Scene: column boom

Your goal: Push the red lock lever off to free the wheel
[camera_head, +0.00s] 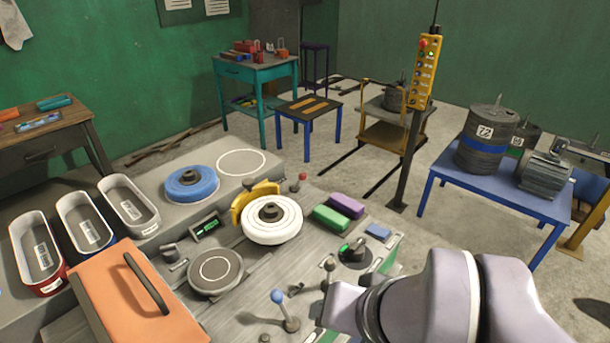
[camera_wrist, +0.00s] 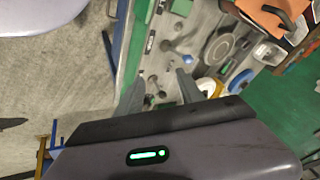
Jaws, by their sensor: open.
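A small red-knobbed lever (camera_head: 302,177) stands on the grey machine bench, just behind and right of the white wheel; I take it for the lock lever. The white wheel (camera_head: 285,229) lies flat with a dark hub and a yellow guard (camera_head: 240,204) behind its left side. Part of the wheel also shows in the wrist view (camera_wrist: 206,87). My gripper (camera_wrist: 160,84) is open and empty, its two fingers spread above the front right of the bench. It is well apart from the red lever. I cannot make out the red lever in the wrist view.
A blue-knobbed lever (camera_head: 279,298) and a dark rotary knob (camera_head: 353,252) stand near my arm. Green and purple blocks (camera_head: 338,212) lie right of the wheel. An orange box (camera_head: 130,300) with a handle is front left. A control-box post (camera_head: 411,150) rises behind right.

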